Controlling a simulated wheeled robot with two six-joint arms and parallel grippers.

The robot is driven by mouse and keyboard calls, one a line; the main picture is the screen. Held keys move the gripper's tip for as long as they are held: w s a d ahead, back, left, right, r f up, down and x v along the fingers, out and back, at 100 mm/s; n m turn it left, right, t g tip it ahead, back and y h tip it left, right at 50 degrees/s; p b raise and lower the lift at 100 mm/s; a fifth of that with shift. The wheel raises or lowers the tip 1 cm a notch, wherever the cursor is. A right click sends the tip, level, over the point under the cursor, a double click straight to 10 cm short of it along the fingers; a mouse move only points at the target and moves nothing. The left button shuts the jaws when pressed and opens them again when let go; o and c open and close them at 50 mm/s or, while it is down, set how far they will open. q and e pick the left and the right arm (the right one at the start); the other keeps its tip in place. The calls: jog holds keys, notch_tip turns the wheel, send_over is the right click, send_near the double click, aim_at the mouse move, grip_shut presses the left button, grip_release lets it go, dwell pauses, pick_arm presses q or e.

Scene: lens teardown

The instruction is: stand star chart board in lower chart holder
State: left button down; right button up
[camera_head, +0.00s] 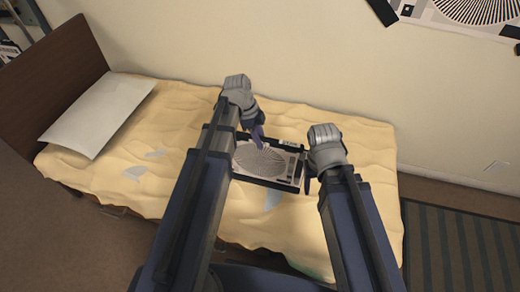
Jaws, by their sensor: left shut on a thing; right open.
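The star chart board (262,164) is a dark-edged panel with a pale face, a round radial pattern and small print at its right side. It shows between my two arms, over the bed. My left gripper (258,138) is shut on the board at its upper edge; the fingers overlap its face. My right gripper (307,182) is open beside the board's right edge; I cannot tell whether it touches. My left arm hides part of the board's left side. I cannot make out a lower chart holder for certain.
A bed with a rumpled yellow cover (355,165) lies below my arms, with a white pillow (98,112) and brown headboard (50,62) at left. A radial-pattern chart (470,12) and a dark bracket-like thing (382,11) are on the wall. A striped rug (460,250) lies at right.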

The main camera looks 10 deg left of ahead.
pick_arm(q)
notch_tip(320, 180, down, 4)
jog(key=b, duration=0.3)
jog(key=shift+r+b, duration=0.2)
jog(key=shift+b, duration=0.1)
jog(key=shift+f, duration=0.15)
jog(key=c, duration=1.1)
grip_release()
jog(key=o, duration=0.5)
jog(key=shift+c, duration=0.2)
